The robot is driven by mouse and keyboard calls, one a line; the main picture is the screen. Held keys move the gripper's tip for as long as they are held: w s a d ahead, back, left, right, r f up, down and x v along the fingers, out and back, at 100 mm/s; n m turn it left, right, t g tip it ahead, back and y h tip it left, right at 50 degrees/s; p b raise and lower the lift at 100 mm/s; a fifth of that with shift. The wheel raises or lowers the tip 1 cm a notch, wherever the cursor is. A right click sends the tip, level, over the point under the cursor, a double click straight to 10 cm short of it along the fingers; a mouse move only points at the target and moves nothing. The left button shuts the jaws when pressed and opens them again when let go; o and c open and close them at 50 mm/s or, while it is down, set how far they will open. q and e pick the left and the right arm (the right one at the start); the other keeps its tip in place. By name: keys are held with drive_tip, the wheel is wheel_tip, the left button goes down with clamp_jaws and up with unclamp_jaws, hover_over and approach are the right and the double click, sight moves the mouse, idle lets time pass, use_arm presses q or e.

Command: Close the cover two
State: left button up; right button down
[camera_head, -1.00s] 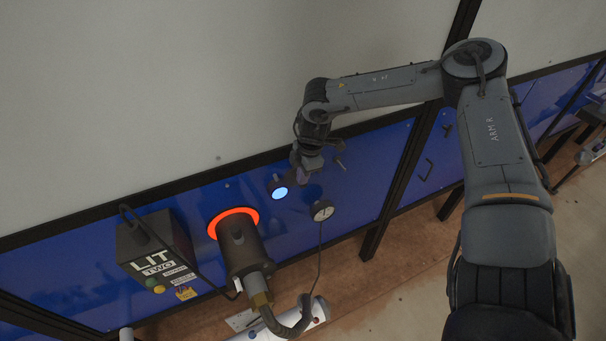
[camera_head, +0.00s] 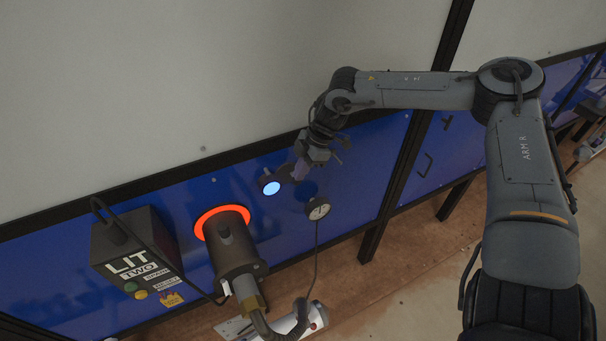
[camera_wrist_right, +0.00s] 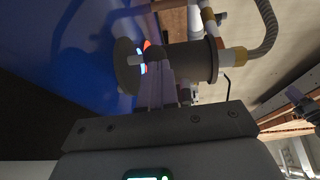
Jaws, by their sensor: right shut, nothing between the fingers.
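A round port with a bright blue-white face (camera_head: 271,187) sits on the blue panel, left of my right gripper. A small dark piece that may be the cover (camera_head: 286,174) shows beside it, partly behind my gripper; I cannot tell how far it is swung. My right gripper (camera_head: 299,171) is shut and empty, its fingers pointing down close to this piece. In the right wrist view the shut fingers (camera_wrist_right: 158,90) lie in front of a grey disc (camera_wrist_right: 127,66) with a blue-white glow at its edge. Contact is unclear. My left gripper is out of view.
A dark cylinder (camera_head: 235,252) with a glowing orange ring (camera_head: 205,222) and a hose sticks out of the panel.

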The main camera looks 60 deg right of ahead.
wheel_tip(320, 180, down, 11)
drive_tip(key=w+a+t+y+b, duration=0.1)
drive_tip(key=a+t+y+b, duration=0.1)
drive_tip(key=t+y+b, duration=0.4)
drive_tip(key=t+y, duration=0.1)
drive_tip(key=y, duration=0.4)
drive_tip(key=shift+w+a+m+t+y+b, duration=0.25)
drive_tip(key=shift+m+t+y+b, duration=0.05)
drive_tip(key=shift+y, duration=0.1)
drive_tip(key=shift+d, duration=0.1)
idle(0.4)
